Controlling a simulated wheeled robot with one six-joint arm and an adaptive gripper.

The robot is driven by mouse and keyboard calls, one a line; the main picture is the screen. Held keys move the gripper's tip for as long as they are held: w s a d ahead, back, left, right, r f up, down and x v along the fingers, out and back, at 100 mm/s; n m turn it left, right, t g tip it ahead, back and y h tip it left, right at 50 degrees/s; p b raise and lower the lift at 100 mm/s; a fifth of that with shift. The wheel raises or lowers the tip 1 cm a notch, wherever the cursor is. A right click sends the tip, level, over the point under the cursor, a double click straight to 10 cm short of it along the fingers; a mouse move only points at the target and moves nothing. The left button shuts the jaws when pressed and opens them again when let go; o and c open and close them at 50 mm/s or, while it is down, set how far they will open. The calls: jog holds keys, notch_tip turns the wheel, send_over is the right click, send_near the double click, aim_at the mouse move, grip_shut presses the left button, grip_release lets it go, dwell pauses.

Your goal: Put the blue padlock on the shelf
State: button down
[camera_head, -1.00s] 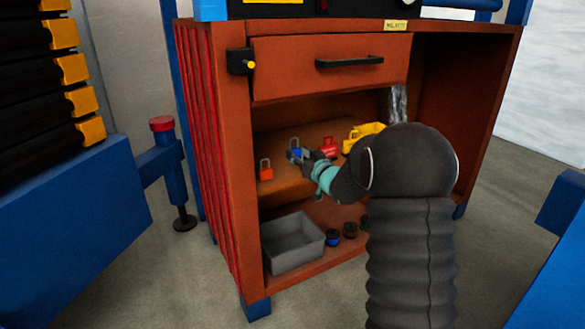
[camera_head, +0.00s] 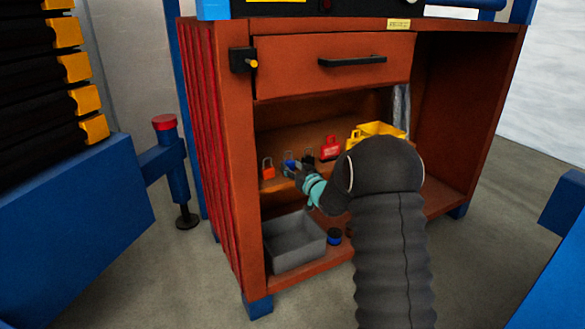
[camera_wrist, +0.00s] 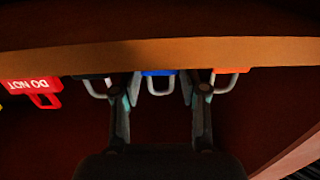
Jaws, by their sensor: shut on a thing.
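The blue padlock (camera_head: 290,165) is at the shelf (camera_head: 283,189) inside the orange cabinet, near its front edge. My gripper (camera_head: 297,170) is shut on it, and my fingers cover part of it in the head view. In the wrist view, the blue padlock (camera_wrist: 159,73) sits between my two fingers (camera_wrist: 160,88), its shackle toward my wrist and its body by the shelf edge (camera_wrist: 150,54). I cannot tell whether it touches the shelf.
A grey bin (camera_head: 297,243) and small round items (camera_head: 334,236) are below.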

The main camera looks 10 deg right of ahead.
jog(key=shift+f, duration=0.15)
jog(key=c, duration=0.6)
grip_release()
jog(key=shift+s+r, duration=0.1)
jog(key=shift+r, duration=0.1)
jog(key=s+d+r+m+g+h+b, duration=0.1)
jog(key=s+d+r+h, duration=0.15)
jog(key=s, duration=0.65)
jog(key=s+d+r+m+g+h, duration=0.1)
jog(key=s+d+r+h, duration=0.2)
jog(key=s, duration=0.5)
jog(key=s+a+g, duration=0.1)
jog(key=s+g, duration=0.2)
jog(key=s, duration=0.9)
jog(key=s+a+m+g, duration=0.1)
jog(key=s+a+g, duration=0.1)
jog(key=s, duration=1)
jog(key=s+a+f+g, duration=0.1)
jog(key=s+g, duration=0.3)
jog(key=s, duration=0.8)
jog(key=shift+a+m, duration=0.4)
jog(key=shift+a, duration=0.35)
